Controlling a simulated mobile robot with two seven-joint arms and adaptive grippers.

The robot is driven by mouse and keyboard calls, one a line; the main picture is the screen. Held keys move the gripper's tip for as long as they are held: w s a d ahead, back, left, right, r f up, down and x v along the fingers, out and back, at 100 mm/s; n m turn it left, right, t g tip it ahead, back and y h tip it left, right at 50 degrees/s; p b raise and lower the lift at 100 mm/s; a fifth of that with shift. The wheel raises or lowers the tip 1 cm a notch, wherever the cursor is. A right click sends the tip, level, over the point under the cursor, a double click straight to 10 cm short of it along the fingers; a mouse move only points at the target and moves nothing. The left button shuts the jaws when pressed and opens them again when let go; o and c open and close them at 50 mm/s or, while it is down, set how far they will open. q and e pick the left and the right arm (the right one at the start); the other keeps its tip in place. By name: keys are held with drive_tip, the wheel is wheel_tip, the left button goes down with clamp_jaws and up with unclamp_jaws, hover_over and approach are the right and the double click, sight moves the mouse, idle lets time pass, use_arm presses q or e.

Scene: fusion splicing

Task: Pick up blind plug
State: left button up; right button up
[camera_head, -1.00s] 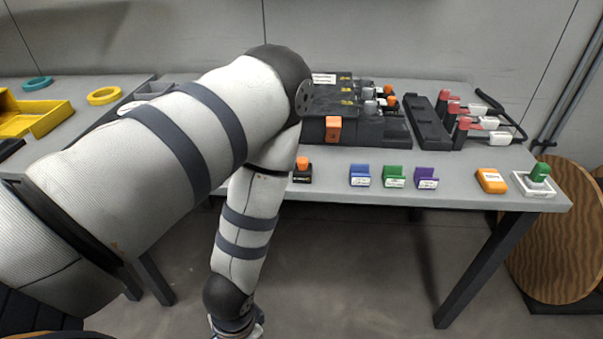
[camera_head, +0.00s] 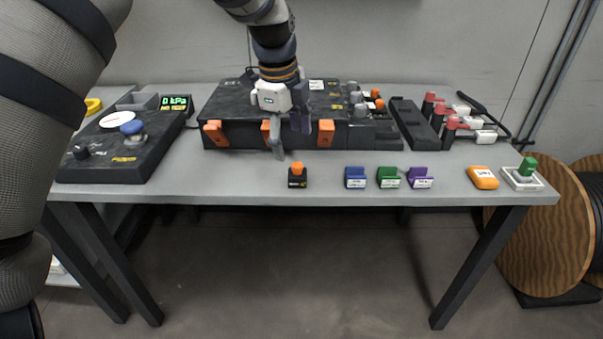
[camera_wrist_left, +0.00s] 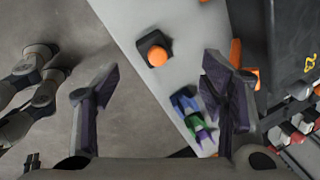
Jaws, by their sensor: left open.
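A small orange-topped plug (camera_head: 298,169) stands upright in a black block (camera_head: 297,182) near the table's front edge. I take it as the blind plug; no readable label confirms this. My left gripper (camera_head: 289,140) is open and empty, above and behind the plug, in front of the long black box. In the left wrist view the orange top (camera_wrist_left: 157,56) shows between the spread fingers of the left gripper (camera_wrist_left: 160,75), farther down and not touched. My right gripper is not in view.
A long black box (camera_head: 228,112) with orange latches stands behind. Blue (camera_head: 355,178), green (camera_head: 389,177) and purple (camera_head: 421,178) holders sit right of the plug. Farther right are an orange case (camera_head: 482,178) and a green-topped piece (camera_head: 527,166). A pressure panel (camera_head: 105,165) is at left.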

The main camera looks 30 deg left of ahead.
sight(295, 166)
use_arm(q)
drive_tip(key=x, duration=0.6)
drive_tip(key=s+x, duration=0.1)
drive_tip(key=x, duration=0.2)
drive_tip(key=shift+d+f, duration=0.2)
drive_tip(key=shift+d, duration=0.2)
drive_tip(key=shift+r, duration=0.1)
drive_tip(key=c, duration=1.1)
